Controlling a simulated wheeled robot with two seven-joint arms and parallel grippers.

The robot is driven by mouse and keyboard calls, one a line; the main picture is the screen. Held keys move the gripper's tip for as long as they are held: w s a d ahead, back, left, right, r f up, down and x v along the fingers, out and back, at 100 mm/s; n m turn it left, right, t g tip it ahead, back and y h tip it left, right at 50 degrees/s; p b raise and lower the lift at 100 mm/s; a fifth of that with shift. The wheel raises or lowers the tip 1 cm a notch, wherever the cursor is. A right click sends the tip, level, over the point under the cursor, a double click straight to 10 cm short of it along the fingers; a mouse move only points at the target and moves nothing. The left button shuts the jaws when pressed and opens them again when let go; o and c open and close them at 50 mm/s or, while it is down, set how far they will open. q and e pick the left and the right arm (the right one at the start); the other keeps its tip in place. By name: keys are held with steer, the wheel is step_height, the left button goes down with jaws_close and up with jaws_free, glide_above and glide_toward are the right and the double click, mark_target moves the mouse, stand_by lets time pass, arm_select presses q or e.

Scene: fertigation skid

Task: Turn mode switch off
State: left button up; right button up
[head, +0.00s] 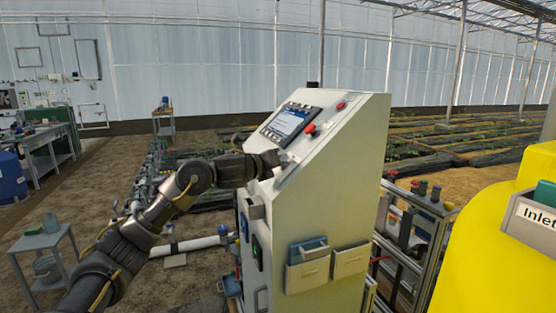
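The control cabinet (335,150) is a light grey box with a sloped top panel. On the panel are a lit display (288,121), a red button (310,129) and another red button (341,106). My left gripper (272,161) is at the lower left edge of the sloped panel, below the display. It is small and dark in the picture, so I cannot tell whether its fingers are open or shut, or whether they touch anything. I cannot make out the mode switch; the gripper covers that part of the panel. My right gripper is not in view.
Two holders (308,273) hang on the cabinet's near side, one with a blue item. A yellow tank (490,245) with an "Inlet" label box (530,222) stands at right. A small grey table (42,241) and white pipe (190,244) are at left.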

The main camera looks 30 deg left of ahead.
arm_select(q)
steer(key=shift+o, duration=1.1)
steer(key=s+a+r+b, duration=0.1)
steer(key=s, duration=0.9)
steer(key=shift+s+a, duration=0.25)
steer(key=shift+s, duration=0.05)
